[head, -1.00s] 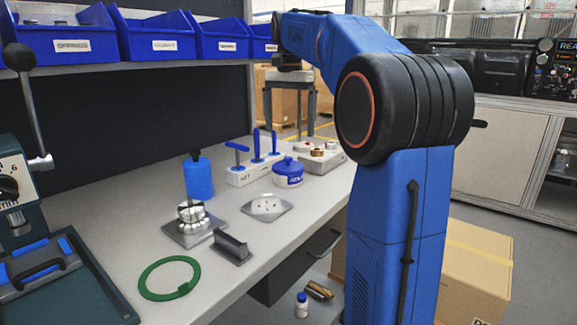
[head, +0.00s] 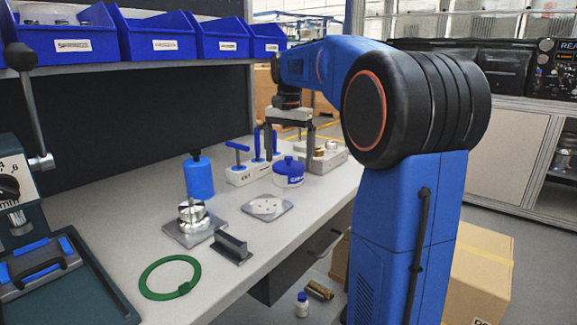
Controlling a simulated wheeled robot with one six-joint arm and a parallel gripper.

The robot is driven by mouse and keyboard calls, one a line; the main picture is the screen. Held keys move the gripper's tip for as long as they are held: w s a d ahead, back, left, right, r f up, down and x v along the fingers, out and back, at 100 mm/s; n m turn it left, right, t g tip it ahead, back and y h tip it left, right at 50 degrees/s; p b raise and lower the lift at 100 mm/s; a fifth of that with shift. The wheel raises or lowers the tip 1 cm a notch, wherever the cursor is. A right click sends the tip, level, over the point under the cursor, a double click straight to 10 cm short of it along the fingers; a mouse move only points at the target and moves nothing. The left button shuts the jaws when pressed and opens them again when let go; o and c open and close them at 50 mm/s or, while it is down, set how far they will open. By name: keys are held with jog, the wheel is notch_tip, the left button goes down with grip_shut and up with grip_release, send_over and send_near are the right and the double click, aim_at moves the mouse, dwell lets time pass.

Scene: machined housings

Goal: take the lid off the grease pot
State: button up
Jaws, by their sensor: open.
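The grease pot (head: 289,180) is a small round pot with a label on its front, standing on the bench right of centre. Its blue lid (head: 288,164), with a small knob on top, sits on it. My gripper (head: 289,150) is open and points down, above and behind the pot. One finger shows left of the lid and the other to the right of it. The fingers look apart from the lid; the exact gap in depth cannot be told.
A rack of blue T-handled tools (head: 245,173) stands close left of the pot. A grey block with round parts (head: 322,158) is close right. Blue bins (head: 219,40) hang above.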

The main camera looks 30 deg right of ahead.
jog(key=c, duration=1.1)
jog(key=shift+c, duration=0.2)
jog(key=shift+r, duration=0.1)
